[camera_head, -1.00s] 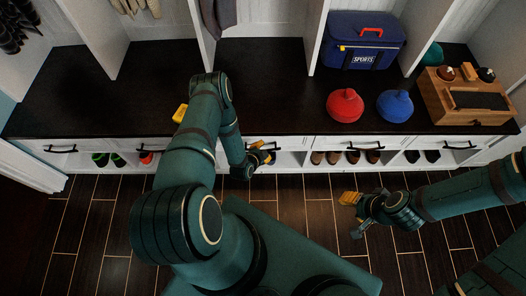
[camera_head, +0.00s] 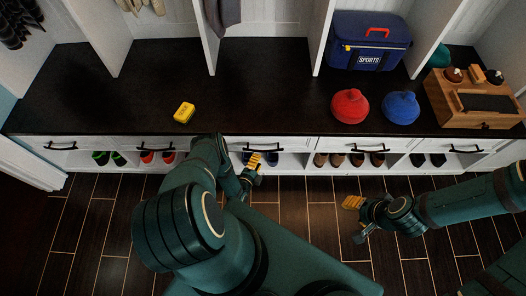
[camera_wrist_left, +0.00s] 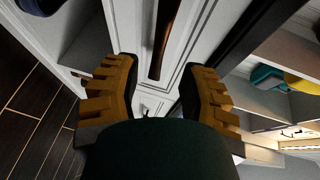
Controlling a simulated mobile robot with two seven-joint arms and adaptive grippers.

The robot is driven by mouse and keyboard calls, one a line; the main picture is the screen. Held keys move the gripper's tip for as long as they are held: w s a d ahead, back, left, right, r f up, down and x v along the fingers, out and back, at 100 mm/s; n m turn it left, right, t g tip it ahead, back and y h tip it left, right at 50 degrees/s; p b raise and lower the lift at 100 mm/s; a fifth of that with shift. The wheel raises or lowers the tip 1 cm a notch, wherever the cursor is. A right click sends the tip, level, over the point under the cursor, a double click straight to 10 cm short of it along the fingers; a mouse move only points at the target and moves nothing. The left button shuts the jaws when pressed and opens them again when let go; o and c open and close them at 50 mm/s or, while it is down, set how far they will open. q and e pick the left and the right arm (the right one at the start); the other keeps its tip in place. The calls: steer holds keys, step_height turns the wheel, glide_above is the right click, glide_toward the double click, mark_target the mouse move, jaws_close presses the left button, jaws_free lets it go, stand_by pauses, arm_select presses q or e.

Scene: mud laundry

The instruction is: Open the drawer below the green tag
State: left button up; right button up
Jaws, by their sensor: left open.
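A row of white drawers with dark bar handles runs under the dark bench top (camera_head: 270,90) in the head view. All look shut. I cannot make out a green tag on any of them. My left gripper (camera_head: 251,176) is open and empty, just in front of and below the middle drawer's handle (camera_head: 262,149). In the left wrist view, a dark handle (camera_wrist_left: 166,35) on a white panelled front lies ahead, between the two yellow-padded fingers of the left gripper (camera_wrist_left: 160,88). My right gripper (camera_head: 354,218) is open and empty over the floor at the right.
Shoes (camera_head: 349,160) stand in cubbies under the drawers. The dark floor (camera_head: 90,225) at the left is clear.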

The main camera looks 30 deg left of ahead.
mark_target(263, 150)
arm_select(q)
steer(key=b+x, duration=0.2)
steer(key=x, duration=0.4)
steer(key=shift+w+f, duration=0.15)
steer(key=shift+w, duration=0.5)
jaws_close()
